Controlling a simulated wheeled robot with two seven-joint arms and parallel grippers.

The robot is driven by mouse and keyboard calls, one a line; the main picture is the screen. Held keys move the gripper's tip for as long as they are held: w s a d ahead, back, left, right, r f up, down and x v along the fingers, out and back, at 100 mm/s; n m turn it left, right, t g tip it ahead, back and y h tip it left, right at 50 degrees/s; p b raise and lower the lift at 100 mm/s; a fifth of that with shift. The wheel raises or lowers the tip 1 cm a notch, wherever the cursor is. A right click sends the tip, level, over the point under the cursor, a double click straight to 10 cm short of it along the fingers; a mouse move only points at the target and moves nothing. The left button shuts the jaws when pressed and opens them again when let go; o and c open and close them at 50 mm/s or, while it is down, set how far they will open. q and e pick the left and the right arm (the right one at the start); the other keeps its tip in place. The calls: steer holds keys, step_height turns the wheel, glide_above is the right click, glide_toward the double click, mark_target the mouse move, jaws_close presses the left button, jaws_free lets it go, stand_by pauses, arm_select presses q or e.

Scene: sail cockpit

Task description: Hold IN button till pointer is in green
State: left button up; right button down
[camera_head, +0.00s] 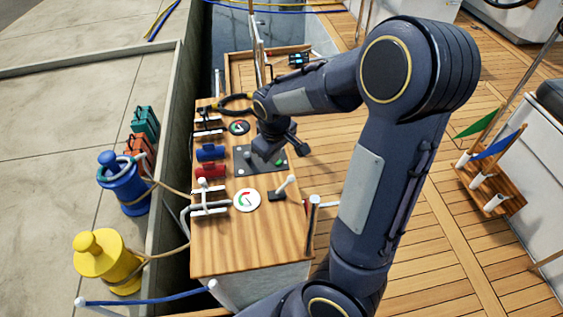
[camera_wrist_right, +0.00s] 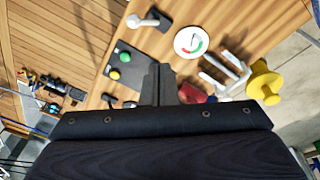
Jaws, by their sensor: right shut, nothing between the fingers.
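A dark button panel (camera_head: 243,166) lies on the wooden console, partly hidden by my right gripper. Its green button (camera_head: 280,163) shows at the right; the wrist view shows the green button (camera_wrist_right: 125,57) and a yellow button (camera_wrist_right: 114,74). No label is readable. A white gauge (camera_head: 247,200) with a green and red arc lies nearer the front, also in the wrist view (camera_wrist_right: 190,42). Its pointer is too small to read. My right gripper (camera_head: 266,156) is shut and empty over the panel; contact with a button cannot be told. My left gripper is not in view.
A yellow bollard (camera_head: 103,262) and blue bollard (camera_head: 124,187) stand left on the quay. Wooden deck lies open at right.

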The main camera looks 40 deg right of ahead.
steer(key=w+d+f+n+h+b, duration=0.1)
steer(key=w+d+f+n+h, duration=0.7)
steer(key=w, duration=0.5)
step_height(320, 180, down, 2)
steer(key=shift+w+d+f+g+b, duration=0.2)
steer(key=shift+d+g+b, duration=0.15)
steer(key=shift+d, duration=0.45)
step_height(320, 180, down, 9)
steer(key=b, duration=0.6)
steer(key=shift+r, duration=0.15)
steer(key=shift+b, duration=0.35)
steer(key=shift+a+f+b, duration=0.1)
steer(key=shift+f+b, duration=0.2)
steer(key=shift+f, duration=0.2)
steer(key=shift+f+b, duration=0.4)
steer(key=shift+f, duration=0.1)
stand_by(3.3)
